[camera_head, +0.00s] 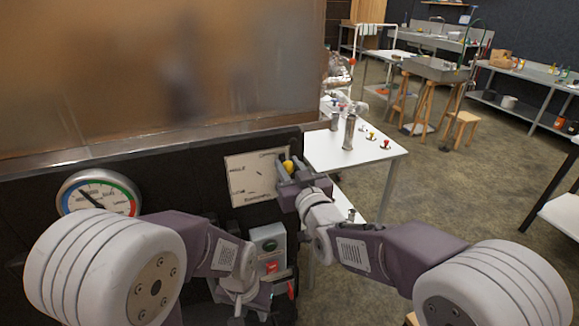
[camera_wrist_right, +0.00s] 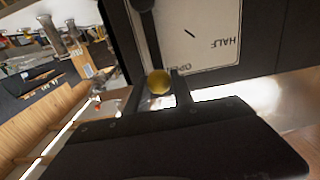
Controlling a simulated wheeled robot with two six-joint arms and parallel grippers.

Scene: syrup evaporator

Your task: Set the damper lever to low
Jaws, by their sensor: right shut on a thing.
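The damper lever is a dark bar (camera_wrist_right: 150,38) with a yellow ball knob (camera_wrist_right: 160,82). The knob also shows in the head view (camera_head: 288,166), at the right edge of a pale dial plate (camera_head: 250,178). In the wrist view the plate (camera_wrist_right: 205,25) appears upside down, with OPEN printed near the knob and HALF farther right. My right gripper (camera_head: 291,176) is shut on the knob; in the wrist view its two fingers (camera_wrist_right: 159,93) stand on either side of it. My left gripper (camera_head: 262,294) is low at the panel's front, and its jaws are too unclear to judge.
A round gauge (camera_head: 98,195) is at left. The large metal pan (camera_head: 160,75) rises above the black panel. A white table (camera_head: 375,150) with small items stands at right.

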